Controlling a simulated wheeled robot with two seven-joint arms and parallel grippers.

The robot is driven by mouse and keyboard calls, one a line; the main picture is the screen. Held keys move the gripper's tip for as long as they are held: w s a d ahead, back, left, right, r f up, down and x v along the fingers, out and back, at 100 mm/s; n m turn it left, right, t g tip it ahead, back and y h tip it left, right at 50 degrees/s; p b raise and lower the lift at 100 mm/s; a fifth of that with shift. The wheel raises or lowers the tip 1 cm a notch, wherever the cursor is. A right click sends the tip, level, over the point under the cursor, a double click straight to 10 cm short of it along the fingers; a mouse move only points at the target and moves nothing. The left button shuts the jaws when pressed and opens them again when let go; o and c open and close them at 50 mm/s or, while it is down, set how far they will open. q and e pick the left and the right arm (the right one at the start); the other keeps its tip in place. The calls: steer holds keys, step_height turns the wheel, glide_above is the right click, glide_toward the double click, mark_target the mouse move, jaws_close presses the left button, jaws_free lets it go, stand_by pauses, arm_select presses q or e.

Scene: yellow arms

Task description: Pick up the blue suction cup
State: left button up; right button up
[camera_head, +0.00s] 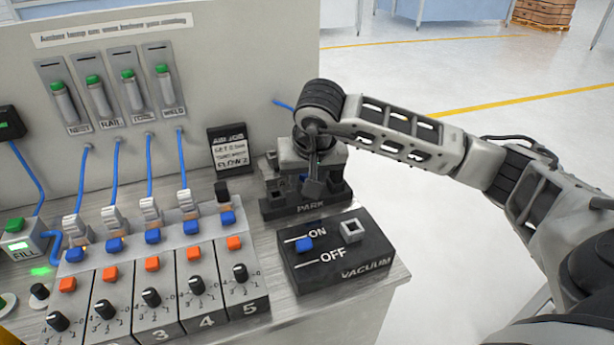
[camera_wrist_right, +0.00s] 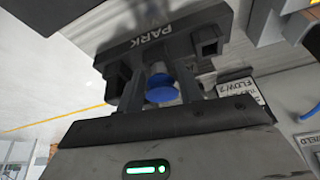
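The blue suction cup (camera_wrist_right: 161,89) shows in the right wrist view, at the end of a grey stem in the dark PARK holder (camera_wrist_right: 165,48). In the head view the PARK holder (camera_head: 311,207) stands at the back right of the bench, and my right arm reaches over it from the right. My right gripper (camera_wrist_right: 163,80) is open, with one dark finger on each side of the cup. Narrow gaps seem to show between the fingers and the cup. In the head view my own wrist and gripper largely hide the cup. My left gripper is not in view.
A dark VACUUM box (camera_head: 336,250) with a blue button and a grey square socket sits in front of the holder. A sign (camera_head: 229,149) stands left of it. A control panel (camera_head: 160,275) with knobs and coloured buttons fills the left. Open floor lies right.

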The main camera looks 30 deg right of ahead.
steer(key=c, duration=0.4)
steer(key=shift+r, duration=0.15)
steer(key=shift+r, duration=0.25)
step_height(320, 180, up, 2)
steer(key=shift+r+b, duration=0.1)
steer(key=shift+b, duration=0.25)
steer(key=s+a+r, duration=0.2)
steer(key=s+r, duration=0.1)
steer(key=s, duration=0.1)
steer(key=s+a+r, duration=0.2)
steer(key=s+r, duration=0.1)
steer(key=s, duration=0.1)
steer(key=s+a+r, duration=0.2)
steer(key=s+r, duration=0.2)
steer(key=shift+s, duration=0.4)
